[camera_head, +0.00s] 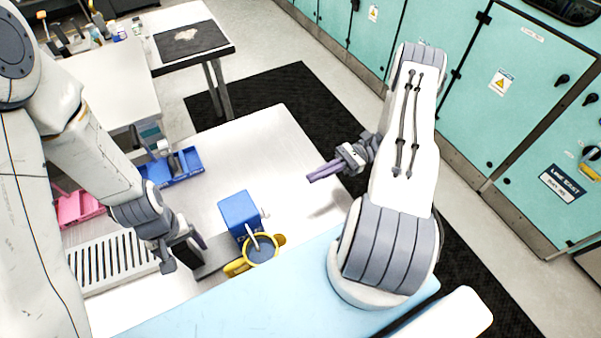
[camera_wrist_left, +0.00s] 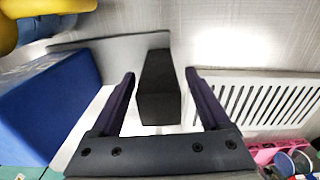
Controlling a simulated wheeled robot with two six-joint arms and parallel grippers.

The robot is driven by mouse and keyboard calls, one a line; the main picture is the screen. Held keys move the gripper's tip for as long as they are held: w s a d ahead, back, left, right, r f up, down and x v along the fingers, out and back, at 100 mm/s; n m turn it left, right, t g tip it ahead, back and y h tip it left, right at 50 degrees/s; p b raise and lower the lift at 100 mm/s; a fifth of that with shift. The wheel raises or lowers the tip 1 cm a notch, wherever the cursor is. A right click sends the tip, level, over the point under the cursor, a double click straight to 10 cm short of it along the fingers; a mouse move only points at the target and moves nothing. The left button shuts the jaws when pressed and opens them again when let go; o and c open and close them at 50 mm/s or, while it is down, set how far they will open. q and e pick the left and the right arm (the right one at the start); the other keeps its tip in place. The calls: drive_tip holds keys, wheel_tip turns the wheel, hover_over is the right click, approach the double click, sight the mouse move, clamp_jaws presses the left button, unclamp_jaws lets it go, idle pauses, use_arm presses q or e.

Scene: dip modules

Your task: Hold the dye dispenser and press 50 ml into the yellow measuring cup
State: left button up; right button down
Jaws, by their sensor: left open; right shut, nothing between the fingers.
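A blue box (camera_head: 238,212), seemingly the dye dispenser, stands on the white table. The yellow measuring cup (camera_head: 240,267) is right in front of it, with a pale rod across its mouth. A grey plate (camera_head: 215,256) runs from beside them to a black block at my left gripper (camera_head: 185,250). In the left wrist view my left gripper (camera_wrist_left: 160,76) is open, its fingers on either side of the black block (camera_wrist_left: 158,98) with gaps. The blue box (camera_wrist_left: 45,110) and part of the yellow cup (camera_wrist_left: 48,7) show at left. My right gripper (camera_head: 325,171) is shut and empty above the table's right side.
A white slotted rack (camera_head: 112,262) lies left of my left gripper. A blue tray (camera_head: 181,167) and a pink tray (camera_head: 76,208) are at the table's left. The table's far middle (camera_head: 262,135) is clear. Teal cabinets (camera_head: 520,110) line the right.

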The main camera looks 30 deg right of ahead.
use_arm(q)
drive_tip(key=shift+r+p, duration=3.05)
drive_tip(key=shift+r, duration=0.25)
